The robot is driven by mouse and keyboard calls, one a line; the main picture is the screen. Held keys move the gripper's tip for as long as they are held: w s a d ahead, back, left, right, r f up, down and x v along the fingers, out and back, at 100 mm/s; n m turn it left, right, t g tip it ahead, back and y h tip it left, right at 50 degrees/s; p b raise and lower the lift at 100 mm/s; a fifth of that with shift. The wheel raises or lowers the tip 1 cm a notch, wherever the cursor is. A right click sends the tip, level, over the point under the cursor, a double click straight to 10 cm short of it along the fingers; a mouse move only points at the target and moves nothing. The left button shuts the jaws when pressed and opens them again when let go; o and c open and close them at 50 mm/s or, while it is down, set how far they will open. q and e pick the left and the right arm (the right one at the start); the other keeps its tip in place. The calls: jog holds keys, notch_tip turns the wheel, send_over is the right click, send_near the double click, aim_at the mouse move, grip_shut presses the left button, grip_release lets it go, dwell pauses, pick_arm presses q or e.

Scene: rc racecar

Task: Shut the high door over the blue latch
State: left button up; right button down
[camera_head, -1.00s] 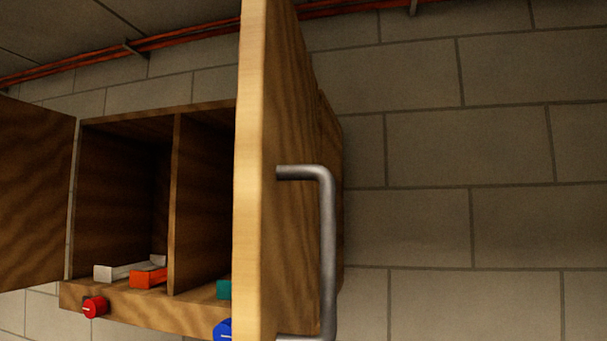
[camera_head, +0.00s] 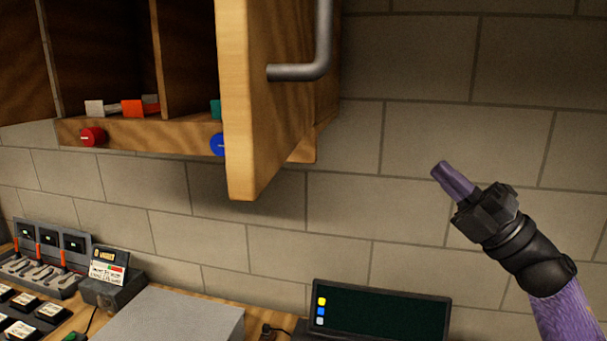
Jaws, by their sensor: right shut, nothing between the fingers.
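The wooden wall cabinet stands open at the upper left. Its right door (camera_head: 270,110) swings out toward me, edge-on, with a grey bar handle (camera_head: 323,45) on its outer face. The blue latch (camera_head: 217,145) is a round knob on the cabinet's lower front rail, partly hidden behind that door. A red knob (camera_head: 93,137) is on the same rail at the left. My right gripper (camera_head: 440,171) is shut and empty, in front of the wall, right of the door and below its handle, touching nothing. My left gripper is not in view.
The left door (camera_head: 22,65) also hangs open. White (camera_head: 95,108), orange (camera_head: 133,109) and teal (camera_head: 215,109) items lie inside the cabinet. Below are a bench with a laptop (camera_head: 378,312), a grey box (camera_head: 170,315) and control panels (camera_head: 45,255). The wall space between door and gripper is clear.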

jog(key=s+a+r+n+g+y+b, duration=0.1)
jog(key=s+a+r+n+g+y, duration=0.15)
jog(key=s+r+n+g, duration=0.85)
jog(key=n+h, duration=0.6)
jog(key=n, duration=0.3)
send_near(263, 130)
jog(key=a+p, duration=0.1)
jog(key=a, duration=0.1)
jog(key=a+p, duration=0.1)
jog(key=a, duration=0.1)
jog(key=w+a+p, duration=0.1)
jog(key=a+p, duration=0.1)
jog(key=shift+w+a, duration=0.1)
jog(key=shift+a, duration=0.25)
jog(key=shift+a+f, duration=0.1)
jog(key=shift+a, duration=0.25)
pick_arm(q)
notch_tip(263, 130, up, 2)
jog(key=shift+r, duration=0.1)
